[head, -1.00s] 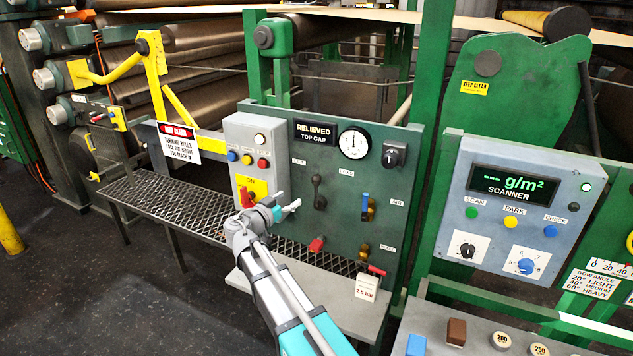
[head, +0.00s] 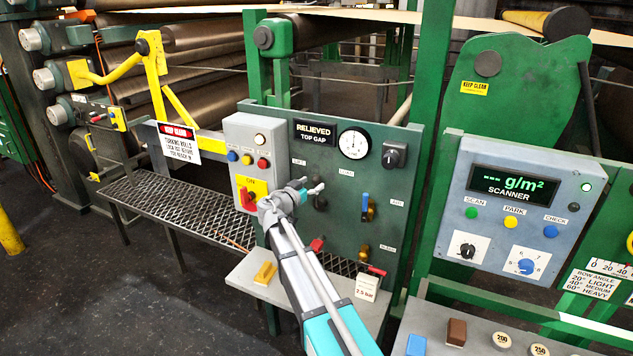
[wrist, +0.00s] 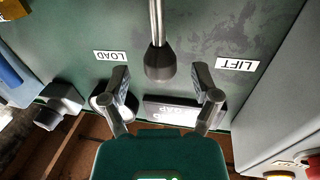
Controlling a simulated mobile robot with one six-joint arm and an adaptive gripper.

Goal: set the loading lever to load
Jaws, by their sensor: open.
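The loading lever (wrist: 158,62) is a steel rod with a black knob, on a green panel between the LOAD label (wrist: 111,56) and the LIFT label (wrist: 238,65). In the wrist view, which is upside down, the knob lies between the two finger lines and just beyond the tips; I see no contact. My gripper (wrist: 160,88) is open and empty. The display above reads RELIEVED, TOP GAP (head: 315,133).
A round gauge (head: 354,143) and black knob (head: 394,155) are on the panel's upper right. A blue-handled valve (head: 366,205) is right of the lever. A grey button box (head: 252,150) juts out at left.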

